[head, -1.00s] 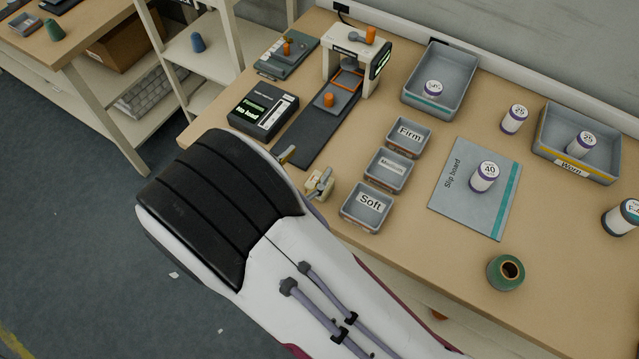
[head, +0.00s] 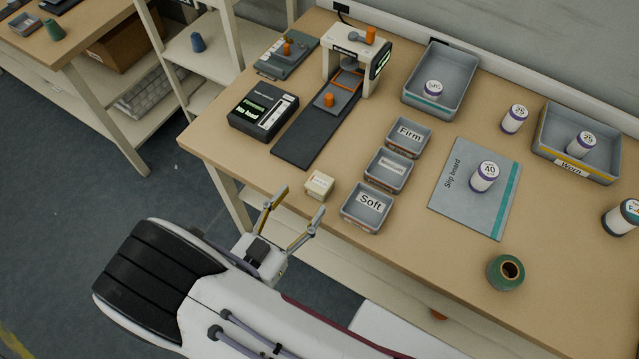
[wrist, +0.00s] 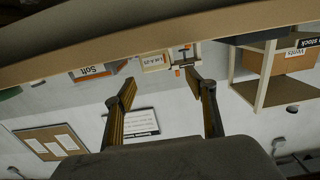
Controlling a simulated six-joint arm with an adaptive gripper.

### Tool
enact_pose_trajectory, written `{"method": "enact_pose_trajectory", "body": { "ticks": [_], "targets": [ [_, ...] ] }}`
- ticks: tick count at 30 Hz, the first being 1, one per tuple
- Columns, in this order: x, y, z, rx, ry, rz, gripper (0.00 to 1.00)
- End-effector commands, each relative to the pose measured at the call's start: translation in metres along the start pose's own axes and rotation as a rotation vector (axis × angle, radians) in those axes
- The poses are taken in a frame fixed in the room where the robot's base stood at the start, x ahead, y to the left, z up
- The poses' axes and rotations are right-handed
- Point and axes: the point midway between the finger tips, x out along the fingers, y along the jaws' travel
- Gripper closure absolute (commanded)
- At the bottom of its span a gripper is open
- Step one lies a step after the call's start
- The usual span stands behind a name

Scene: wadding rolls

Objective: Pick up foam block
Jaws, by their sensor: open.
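The foam block (head: 319,186) is a small cream cube with faint print on its top. It sits at the table's front edge, left of the tray marked Soft (head: 366,207). In the wrist view the picture is upside down, and the block (wrist: 156,62) shows beyond and between the fingertips. My gripper (head: 297,204) is open and empty, just off the table's front edge on the near side of the block. Its fingers point towards the block and appear apart from it. In the wrist view my gripper (wrist: 161,79) shows both fingers spread.
Trays marked Firm (head: 408,137) and a middle one (head: 389,170) line up behind the Soft tray. A dark mat (head: 310,140) and black display box (head: 263,110) lie behind the block. The slip board (head: 462,215) carries a white roll. The table edge (head: 250,182) is close.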

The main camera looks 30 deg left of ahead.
Motion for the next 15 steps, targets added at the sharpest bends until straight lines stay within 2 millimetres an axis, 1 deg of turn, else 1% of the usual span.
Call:
{"method": "enact_pose_trajectory", "body": {
  "ticks": [5, 12, 15],
  "targets": [
    [0.006, 0.001, 0.0, 0.0, 0.0, 0.002, 0.44],
    [0.023, 0.001, 0.001, 0.0, -0.001, 0.002, 0.44],
    [0.026, 0.001, 0.001, 0.0, -0.001, 0.001, 0.44]
  ]
}}
